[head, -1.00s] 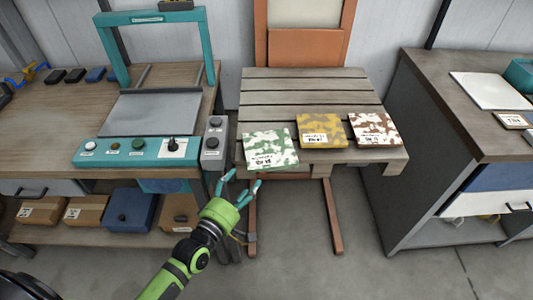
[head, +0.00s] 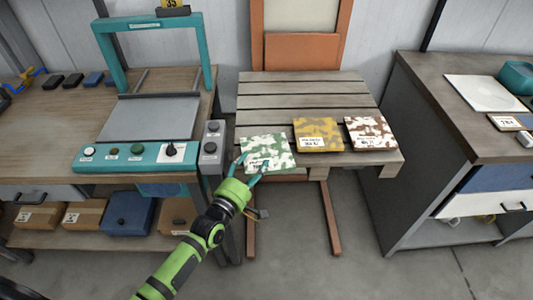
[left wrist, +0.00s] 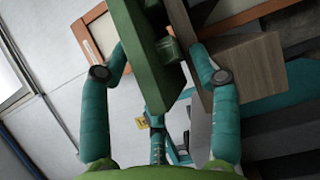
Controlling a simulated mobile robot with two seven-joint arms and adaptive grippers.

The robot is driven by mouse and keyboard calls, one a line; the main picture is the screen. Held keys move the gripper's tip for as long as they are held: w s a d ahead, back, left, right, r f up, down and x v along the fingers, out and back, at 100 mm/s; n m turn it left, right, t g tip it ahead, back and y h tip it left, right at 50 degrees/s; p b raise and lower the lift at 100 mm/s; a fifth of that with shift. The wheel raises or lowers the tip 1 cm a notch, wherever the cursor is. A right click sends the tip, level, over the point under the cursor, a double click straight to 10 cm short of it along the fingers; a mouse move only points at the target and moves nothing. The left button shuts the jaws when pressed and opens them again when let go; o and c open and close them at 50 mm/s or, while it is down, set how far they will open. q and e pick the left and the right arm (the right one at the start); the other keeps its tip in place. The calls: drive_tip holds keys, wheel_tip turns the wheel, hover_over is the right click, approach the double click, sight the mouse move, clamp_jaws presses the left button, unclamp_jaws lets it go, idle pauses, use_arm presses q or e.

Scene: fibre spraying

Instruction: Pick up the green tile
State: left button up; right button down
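The green-and-white camouflage tile (head: 268,143) lies on the slatted wooden table, at the left of a row of three tiles, near the front edge. My left gripper (head: 252,167) is at the tile's near edge, its teal fingers overlapping that edge in the head view. In the left wrist view the green tile (left wrist: 150,45) shows nearly edge-on between the spread fingers of my left gripper (left wrist: 160,62). Contact at the right finger is unclear. My right gripper is not in view.
A yellow tile (head: 318,135) and a brown tile (head: 370,133) lie to the right on the slatted table (head: 300,88). A teal-framed press with a control panel (head: 135,155) stands to the left. A grey cabinet (head: 405,150) stands to the right.

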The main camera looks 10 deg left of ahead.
use_arm(q)
clamp_jaws()
drive_tip(key=shift+r, duration=0.1)
drive_tip(key=shift+r, duration=0.1)
